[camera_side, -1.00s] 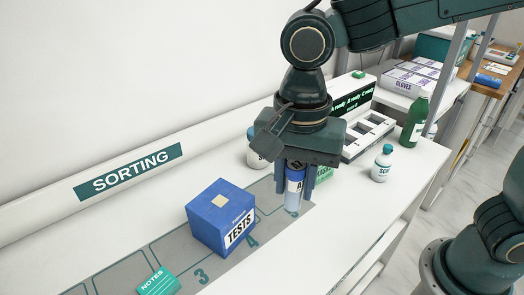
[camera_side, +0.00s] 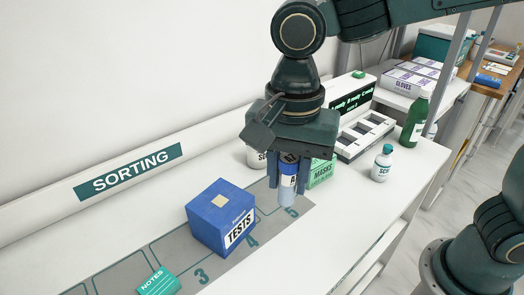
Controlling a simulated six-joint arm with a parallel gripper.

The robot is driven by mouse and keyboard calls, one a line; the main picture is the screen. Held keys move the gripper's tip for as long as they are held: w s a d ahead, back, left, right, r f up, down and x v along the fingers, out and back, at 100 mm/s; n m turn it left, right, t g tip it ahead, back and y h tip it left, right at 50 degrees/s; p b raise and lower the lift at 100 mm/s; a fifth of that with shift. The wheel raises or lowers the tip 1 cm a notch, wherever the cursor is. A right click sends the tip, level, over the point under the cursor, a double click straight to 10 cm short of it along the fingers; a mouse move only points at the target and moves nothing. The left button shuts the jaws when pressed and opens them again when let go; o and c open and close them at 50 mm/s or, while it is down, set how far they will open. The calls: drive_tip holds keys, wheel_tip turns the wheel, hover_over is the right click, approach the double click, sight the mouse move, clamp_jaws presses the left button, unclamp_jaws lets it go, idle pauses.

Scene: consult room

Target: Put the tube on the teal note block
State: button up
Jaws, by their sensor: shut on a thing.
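The teal note block (camera_side: 158,283), marked NOTES, lies at the bottom left, partly cut off by the picture's lower edge. The tube is well to the right of and behind the note block.
A blue TESTS box (camera_side: 222,218) stands on the grey mat (camera_side: 130,262) between the tube and the note block. A green MASKS box (camera_side: 321,172), a white jar (camera_side: 256,158), a small bottle (camera_side: 381,165) and a slotted rack (camera_side: 366,134) stand behind or right.

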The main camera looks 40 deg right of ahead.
drive_tip(key=w+a+r+n, duration=0.2)
drive_tip(key=w+a+r, duration=0.1)
drive_tip(key=w+a, duration=0.55)
drive_tip(key=n, duration=0.3)
hover_over(158, 284)
drive_tip(key=shift+f, duration=0.15)
wheel_tip(158, 284, down, 20)
drive_tip(key=shift+r, duration=0.1)
idle(1.3)
drive_tip(key=o, duration=0.9)
drive_tip(key=shift+o, duration=0.2)
